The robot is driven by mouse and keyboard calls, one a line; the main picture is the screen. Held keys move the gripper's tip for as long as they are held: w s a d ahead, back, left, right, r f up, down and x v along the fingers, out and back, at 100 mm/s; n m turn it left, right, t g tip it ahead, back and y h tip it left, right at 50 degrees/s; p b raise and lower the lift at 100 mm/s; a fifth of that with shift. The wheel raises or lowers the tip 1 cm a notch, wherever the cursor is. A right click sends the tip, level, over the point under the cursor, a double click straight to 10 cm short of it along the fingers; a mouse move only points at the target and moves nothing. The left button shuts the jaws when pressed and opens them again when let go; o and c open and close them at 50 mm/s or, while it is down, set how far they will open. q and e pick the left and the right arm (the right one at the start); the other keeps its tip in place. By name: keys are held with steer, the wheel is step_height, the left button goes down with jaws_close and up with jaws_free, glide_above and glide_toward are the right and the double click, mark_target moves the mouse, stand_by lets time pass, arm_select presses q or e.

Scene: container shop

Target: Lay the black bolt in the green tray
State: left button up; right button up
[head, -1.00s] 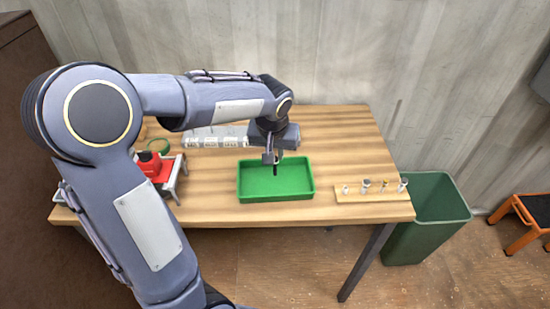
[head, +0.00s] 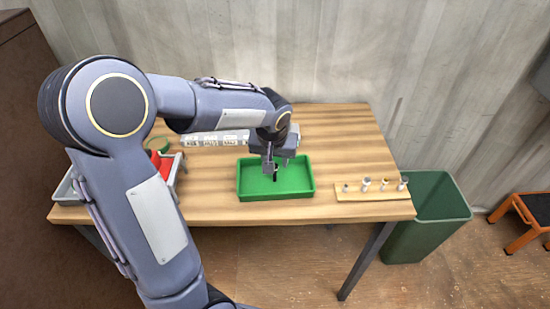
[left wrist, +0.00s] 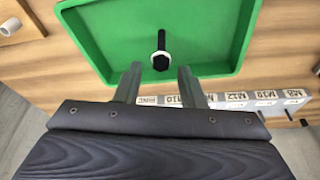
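The black bolt (left wrist: 161,45) is over the floor of the green tray (left wrist: 95,32), with a pale ring near its head. In the head view the bolt (head: 275,177) is a small dark mark inside the tray (head: 296,195), under my left gripper (head: 277,166). In the left wrist view my left gripper (left wrist: 159,72) has its two fingers spread, with clear gaps between them and the bolt. I cannot tell whether the bolt fully rests on the tray floor. My right gripper is not in view.
A wooden strip (head: 352,195) with several small upright pieces stands right of the tray. A row of labelled bins (head: 205,139) lies behind. A grey tray (head: 66,190) with something red is at left, partly hidden by my arm. A green bin (head: 432,215) stands beyond the table's right end.

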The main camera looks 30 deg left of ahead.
arm_select(q)
steer(key=shift+r, duration=0.65)
steer(key=v, duration=1)
steer(key=s+d+f+m+t+h, duration=0.1)
steer(key=s+d+f+h, duration=0.1)
steer(key=s, duration=0.8)
steer(key=s+d+f+m+t+h, duration=0.1)
steer(key=s+d+f+h, duration=0.1)
steer(key=s+d, duration=0.3)
steer(key=s+f, duration=0.1)
steer(key=s, duration=0.3)
steer(key=shift+s+f+t+h, duration=0.15)
steer(key=shift+s+t+h, duration=0.15)
steer(key=shift+s+h, duration=0.1)
